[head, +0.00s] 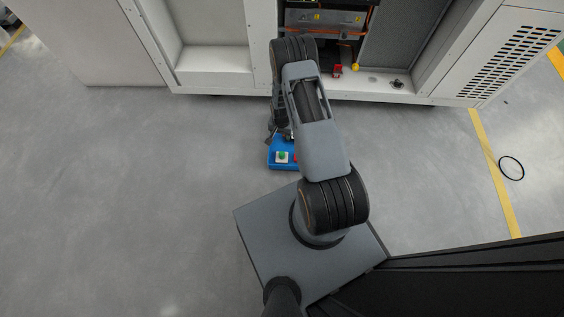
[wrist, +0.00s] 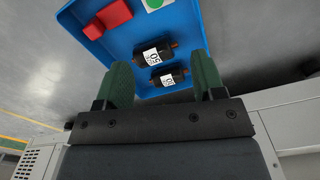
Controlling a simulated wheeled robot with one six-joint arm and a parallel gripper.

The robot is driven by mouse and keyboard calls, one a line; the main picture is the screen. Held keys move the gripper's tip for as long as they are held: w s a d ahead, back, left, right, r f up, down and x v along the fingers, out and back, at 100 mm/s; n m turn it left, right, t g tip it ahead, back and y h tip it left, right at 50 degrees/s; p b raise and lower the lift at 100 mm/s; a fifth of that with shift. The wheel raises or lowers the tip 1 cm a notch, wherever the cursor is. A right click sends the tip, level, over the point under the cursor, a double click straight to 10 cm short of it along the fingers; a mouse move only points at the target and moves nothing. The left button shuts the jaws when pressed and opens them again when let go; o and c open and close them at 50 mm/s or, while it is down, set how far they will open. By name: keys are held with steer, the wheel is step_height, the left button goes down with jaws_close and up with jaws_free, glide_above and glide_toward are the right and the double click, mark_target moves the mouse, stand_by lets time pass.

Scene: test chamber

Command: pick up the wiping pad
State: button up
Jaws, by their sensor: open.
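I cannot pick out a wiping pad for certain. A white square with a green round patch (head: 282,157) lies in a blue tray (head: 272,166); whether it is the pad, I cannot tell. In the wrist view this square (wrist: 154,4) is cut off by the top edge. The blue tray (wrist: 120,42) there also holds red blocks (wrist: 107,19) and two black cylinders with white labels (wrist: 152,56) (wrist: 167,78). My gripper (wrist: 160,62) is open, its two green fingers over the tray's near edge, with the cylinders showing between them. In the head view my arm mostly hides it.
The tray is on the grey floor. An open white cabinet (head: 213,62) stands at the back, with a red object (head: 337,70) and a yellow one (head: 355,67) in it. A black ring (head: 511,168) lies at the right. The left floor is clear.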

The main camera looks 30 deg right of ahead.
steer(key=b, duration=0.4)
glide_above(282, 154)
step_height(282, 154, down, 12)
steer(key=shift+w+d+f, duration=0.1)
steer(key=shift+f+b, duration=1.6)
steer(key=shift+f, duration=1.2)
steer(key=shift+c, duration=0.3)
steer(key=c, duration=1)
steer(key=shift+r, duration=0.1)
steer(key=shift+r, duration=0.1)
